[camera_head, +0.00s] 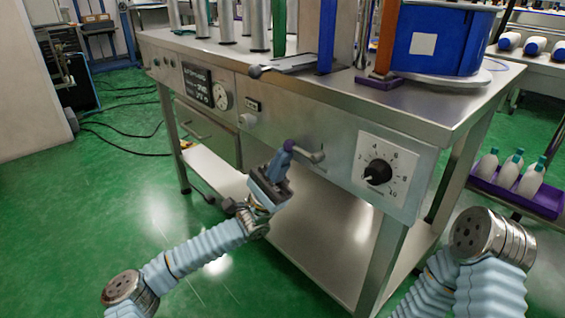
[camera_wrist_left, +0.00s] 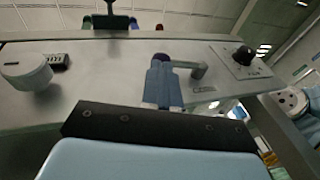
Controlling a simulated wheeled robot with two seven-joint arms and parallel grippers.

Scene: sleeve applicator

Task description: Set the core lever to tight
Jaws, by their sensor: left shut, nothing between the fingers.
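The core lever (camera_head: 306,153) is a grey metal bar on the front panel of the steel bench, with a purple knob at its left end. In the left wrist view the lever (camera_wrist_left: 187,65) runs left from its pivot, and its purple knob (camera_wrist_left: 161,57) shows just past my fingertips. My left gripper (camera_head: 284,160) is shut and empty, its blue-grey fingers at the knob end. The fingers (camera_wrist_left: 162,78) hide part of the knob; I cannot tell whether they touch it. A small label (camera_wrist_left: 204,90) below the lever is unreadable. My right gripper is out of view.
A black dial (camera_head: 377,172) on a white numbered plate is right of the lever. A blue spool (camera_head: 440,38) stands on the bench top. Open floor (camera_head: 165,210) lies in front.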

